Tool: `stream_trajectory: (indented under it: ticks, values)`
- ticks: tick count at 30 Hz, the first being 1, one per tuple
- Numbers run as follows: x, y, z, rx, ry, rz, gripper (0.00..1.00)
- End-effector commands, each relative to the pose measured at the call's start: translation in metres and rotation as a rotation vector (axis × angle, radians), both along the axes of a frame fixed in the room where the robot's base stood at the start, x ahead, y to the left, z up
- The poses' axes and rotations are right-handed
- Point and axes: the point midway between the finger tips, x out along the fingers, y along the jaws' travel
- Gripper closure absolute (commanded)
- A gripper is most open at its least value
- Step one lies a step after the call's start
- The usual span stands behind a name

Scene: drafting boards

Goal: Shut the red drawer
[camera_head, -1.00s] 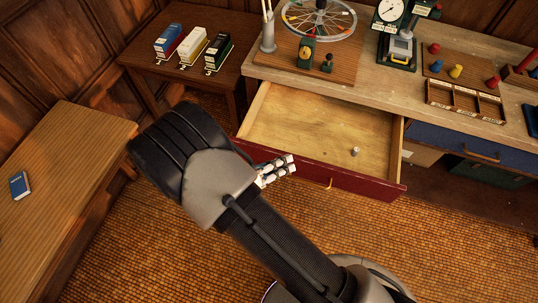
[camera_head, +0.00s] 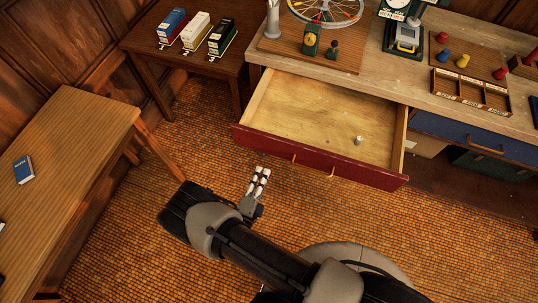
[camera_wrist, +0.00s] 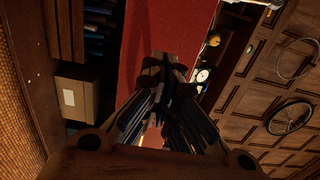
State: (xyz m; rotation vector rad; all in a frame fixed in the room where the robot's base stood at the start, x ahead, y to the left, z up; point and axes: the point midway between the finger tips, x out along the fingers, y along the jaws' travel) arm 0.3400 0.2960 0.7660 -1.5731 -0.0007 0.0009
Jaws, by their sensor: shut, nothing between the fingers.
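The red drawer (camera_head: 270,149) is pulled well out from under the wooden workbench (camera_head: 400,88) in the head view. Its front panel faces my arm, with two small brass handles, and a small pale metal piece (camera_head: 359,140) stands inside it. My gripper (camera_head: 262,172) is shut and empty, in front of the drawer front and below its left part in the picture. A gap of floor shows between the fingertips and the panel. In the wrist view the shut fingers (camera_wrist: 163,68) point at the red panel (camera_wrist: 165,28), which fills the upper middle.
A blue drawer (camera_head: 455,132) sits shut to the right. A wooden bench (camera_head: 75,165) with a blue book (camera_head: 23,170) stands left, and a side table (camera_head: 165,62) with several boxes at the back left. The tiled floor before the drawer is clear.

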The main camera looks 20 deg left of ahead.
Motion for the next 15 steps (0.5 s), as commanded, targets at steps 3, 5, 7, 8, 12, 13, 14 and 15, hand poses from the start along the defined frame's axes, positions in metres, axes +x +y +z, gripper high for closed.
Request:
stream_trajectory:
  ticks: [3,5,7,8,12,13,14,15]
  values:
    - [0.028,-0.001,-0.001,0.003,0.0,-0.008,1.0]
    - [0.04,-0.001,-0.001,0.004,-0.001,-0.007,1.0]
    - [0.052,-0.001,-0.001,0.005,-0.001,-0.006,1.0]
    - [0.056,-0.001,-0.001,0.004,-0.001,-0.006,1.0]
    - [0.072,-0.001,0.0,0.003,-0.001,-0.003,1.0]
    - [0.074,-0.001,0.0,0.003,-0.001,-0.003,1.0]
    - [0.076,-0.001,0.0,0.003,-0.001,-0.003,1.0]
    - [0.078,0.0,0.0,0.003,0.0,-0.002,1.0]
